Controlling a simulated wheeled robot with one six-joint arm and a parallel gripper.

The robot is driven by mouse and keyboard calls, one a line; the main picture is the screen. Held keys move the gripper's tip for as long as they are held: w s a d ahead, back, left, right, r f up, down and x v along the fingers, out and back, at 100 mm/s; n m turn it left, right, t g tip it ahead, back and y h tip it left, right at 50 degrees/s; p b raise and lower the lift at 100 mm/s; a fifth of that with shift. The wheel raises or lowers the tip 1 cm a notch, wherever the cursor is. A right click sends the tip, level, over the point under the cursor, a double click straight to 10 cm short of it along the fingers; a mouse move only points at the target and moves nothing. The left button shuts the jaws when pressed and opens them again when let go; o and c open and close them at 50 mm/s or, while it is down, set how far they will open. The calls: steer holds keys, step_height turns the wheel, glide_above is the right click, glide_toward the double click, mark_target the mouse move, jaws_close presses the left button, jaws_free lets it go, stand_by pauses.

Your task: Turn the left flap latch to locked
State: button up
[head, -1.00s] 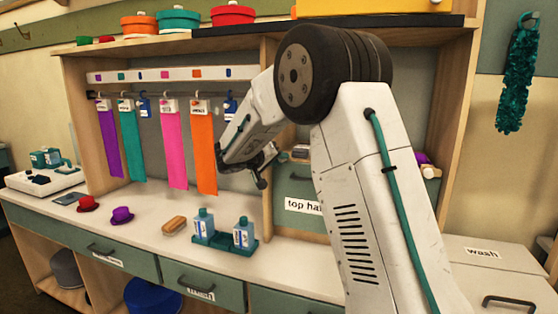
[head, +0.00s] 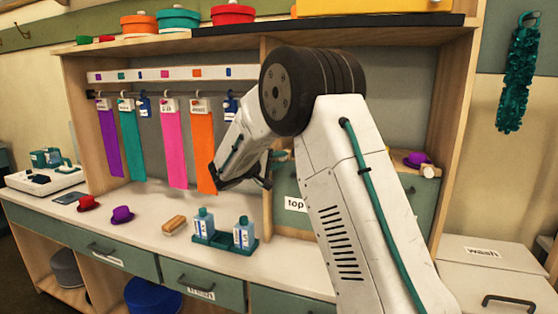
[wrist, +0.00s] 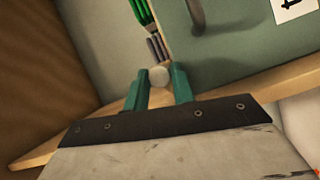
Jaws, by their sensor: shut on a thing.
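The flap is a green panel labelled "top ha..." (head: 290,180), largely behind my arm in the head view. It also shows in the wrist view (wrist: 235,40) with its dark handle. My gripper (wrist: 158,82) has its teal fingers closed around a pale round knob (wrist: 159,75) at the flap's edge, apparently the left latch's. The latch's turn position is hard to make out. In the head view my gripper (head: 265,178) is beside the flap's left side, its tips partly hidden. A wooden piece with a pale knob (head: 430,171) sits at the flap's upper right, perhaps the other latch.
Coloured strips hang left of the flap, the orange one (head: 203,150) nearest my gripper. A teal tray (head: 222,242) with two bottles and a brush (head: 174,225) stand on the counter below. A purple hat (head: 418,158) is at the flap's upper right.

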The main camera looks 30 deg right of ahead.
steer(key=n+h, duration=0.1)
steer(key=n, duration=0.1)
steer(key=n+t+h, duration=0.1)
steer(key=n, duration=0.2)
steer(key=shift+f+n, duration=0.15)
steer(key=shift+n, duration=0.15)
steer(key=n+t, duration=0.1)
steer(key=n, duration=0.2)
steer(key=n+t+h, duration=0.1)
steer(key=n+t, duration=0.1)
steer(key=n, duration=0.1)
steer(key=shift+s+f+n, duration=0.1)
steer(key=shift+n, duration=0.2)
steer(key=shift+n+t, duration=0.3)
steer(key=shift+t, duration=0.1)
steer(key=o, duration=1)
steer(key=shift+h, duration=0.3)
steer(key=v, duration=0.7)
steer(key=shift+a, duration=0.35)
